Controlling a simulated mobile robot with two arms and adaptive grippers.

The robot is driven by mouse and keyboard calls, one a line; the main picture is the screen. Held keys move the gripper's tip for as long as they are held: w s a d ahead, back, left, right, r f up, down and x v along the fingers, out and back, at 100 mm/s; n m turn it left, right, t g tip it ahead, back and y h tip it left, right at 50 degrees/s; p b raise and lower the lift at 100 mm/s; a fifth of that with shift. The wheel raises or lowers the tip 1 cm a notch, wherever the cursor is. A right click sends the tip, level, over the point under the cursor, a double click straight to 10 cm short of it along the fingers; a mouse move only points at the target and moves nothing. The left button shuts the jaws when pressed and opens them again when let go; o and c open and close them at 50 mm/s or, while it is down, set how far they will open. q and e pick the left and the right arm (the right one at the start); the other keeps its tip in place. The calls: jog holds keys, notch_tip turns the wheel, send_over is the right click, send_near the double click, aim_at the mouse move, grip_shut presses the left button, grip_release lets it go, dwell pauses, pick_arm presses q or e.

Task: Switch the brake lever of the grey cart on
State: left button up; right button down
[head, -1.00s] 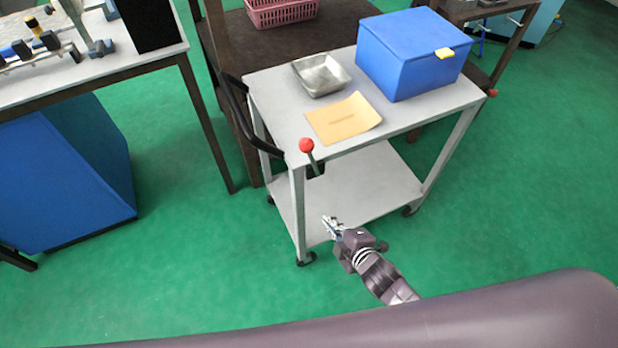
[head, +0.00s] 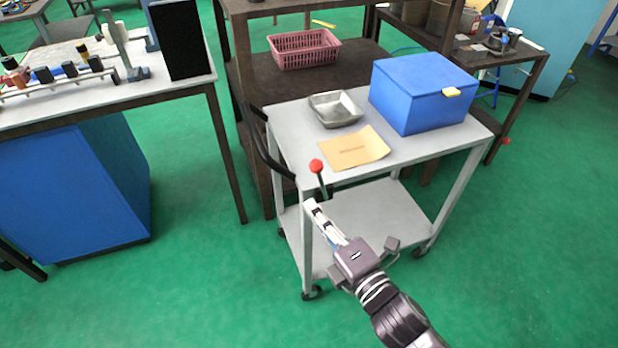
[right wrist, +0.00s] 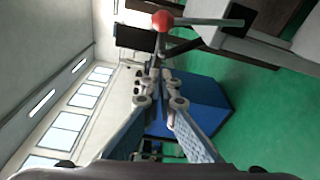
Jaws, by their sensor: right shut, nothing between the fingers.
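The grey cart (head: 285,118) stands in the middle of the head view. Its brake lever has a red ball knob (head: 316,166) on a dark green rod (head: 322,184) at the near left corner, and the knob sticks up above the cart top. In the right wrist view the red knob (right wrist: 162,20) shows just beyond the fingers. My right gripper (head: 309,205) is shut and empty, below the knob beside the near corner leg. Whether it touches the lever cannot be told. My left gripper is not in view.
On the cart lie a metal tray (head: 318,104), an orange envelope (head: 354,148) and a blue box (head: 420,95). A black handle (head: 262,150) curves along the cart's left side. A workbench (head: 150,92) stands at the left and a brown shelf (head: 300,80) behind. Green floor is free in front.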

aim_at(320, 182)
jog(key=shift+w, duration=0.1)
jog(key=p+x, duration=0.1)
jog(key=x, duration=0.9)
jog(key=d, duration=0.1)
jog(key=d+p, duration=0.1)
jog(key=d, duration=0.2)
jog(key=shift+w+r, duration=0.2)
jog(key=shift+r, duration=0.15)
jog(key=shift+d+p, duration=0.15)
jog(key=shift+p, duration=0.15)
